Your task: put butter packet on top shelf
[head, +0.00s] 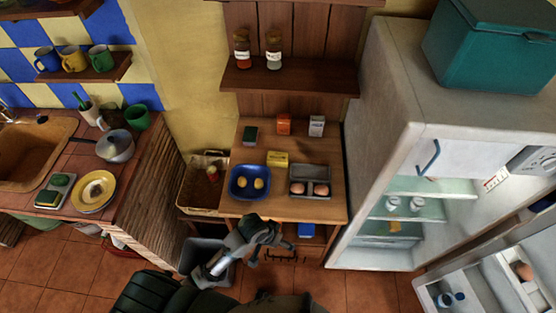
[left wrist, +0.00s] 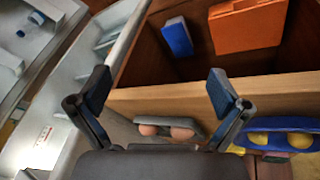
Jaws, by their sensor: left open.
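A small yellow packet (head: 277,159), which looks like the butter packet, lies on the wooden table (head: 240,205) behind the egg tray and blue bowl. A bit of yellow beyond the bowl in the left wrist view (left wrist: 235,149) may be it. The open fridge (head: 375,150) stands to the right; its top shelf (head: 455,189) looks mostly bare. A wooden wall shelf (head: 290,80) above the table holds two jars. My left gripper (head: 271,255) is open and empty at the table's front edge, apart from the packet; its spread fingers show in the left wrist view (left wrist: 160,88). My right gripper is not in view.
The blue bowl (head: 238,189) with two yellow fruits and the egg tray (head: 309,193) stand near the table's front. Dark green, orange and white boxes stand at its back. A blue item (left wrist: 178,37) and an orange one (left wrist: 248,25) lie below the tabletop. The fridge door hangs open.

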